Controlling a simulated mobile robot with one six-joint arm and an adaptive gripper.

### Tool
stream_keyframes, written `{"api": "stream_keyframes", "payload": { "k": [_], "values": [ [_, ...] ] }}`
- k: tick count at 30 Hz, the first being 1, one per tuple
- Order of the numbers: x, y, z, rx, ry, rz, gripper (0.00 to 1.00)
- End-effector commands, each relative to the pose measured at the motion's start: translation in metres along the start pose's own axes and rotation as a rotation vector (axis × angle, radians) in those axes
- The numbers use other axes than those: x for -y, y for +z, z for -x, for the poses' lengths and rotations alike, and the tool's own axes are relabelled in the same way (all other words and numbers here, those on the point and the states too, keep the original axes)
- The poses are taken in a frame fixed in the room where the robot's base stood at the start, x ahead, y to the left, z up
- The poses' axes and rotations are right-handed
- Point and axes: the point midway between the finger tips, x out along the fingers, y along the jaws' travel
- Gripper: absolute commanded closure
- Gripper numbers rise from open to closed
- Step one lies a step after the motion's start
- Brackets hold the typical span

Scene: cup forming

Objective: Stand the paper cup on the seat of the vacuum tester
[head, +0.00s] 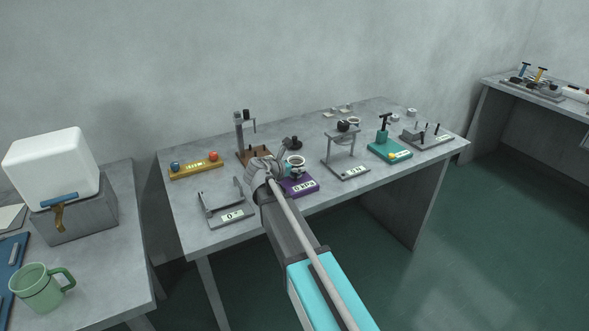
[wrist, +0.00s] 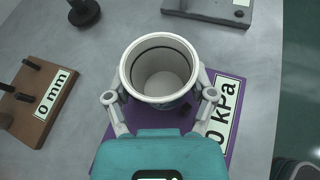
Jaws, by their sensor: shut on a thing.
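The paper cup (wrist: 160,78) is white with an open top and stands upright between the fingers of my gripper (wrist: 159,98) in the wrist view. Both fingertips are against its sides, and the gripper is shut on it. The cup also shows in the head view (head: 296,161), just right of my gripper (head: 283,168). The vacuum tester (wrist: 229,112) is a purple base with a "0 kPa" label, directly beneath the cup. It also shows in the head view (head: 301,188). The cup hides the seat, so I cannot tell whether the cup's bottom touches it.
A grey stand with a "0" label (head: 231,215) is left of my arm. A brown "0 mm" stand (wrist: 45,95) is left of the tester. A grey stand (head: 348,170) and a green press (head: 390,150) are to the right. A dark round knob (wrist: 84,12) lies behind.

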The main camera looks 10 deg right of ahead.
Motion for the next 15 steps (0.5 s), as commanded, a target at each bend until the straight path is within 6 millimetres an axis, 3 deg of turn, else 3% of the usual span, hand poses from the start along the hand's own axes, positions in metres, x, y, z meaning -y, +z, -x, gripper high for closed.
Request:
{"api": "stream_keyframes", "payload": {
  "k": [12, 13, 15],
  "values": [
    [0.0005, -0.0035, -0.0016, 0.0, 0.0, 0.0, 0.52],
    [0.0004, -0.0023, -0.0012, 0.0, 0.0, 0.0, 0.23],
    [0.0004, -0.002, -0.0011, 0.0, 0.0, 0.0, 0.1]
  ]
}}
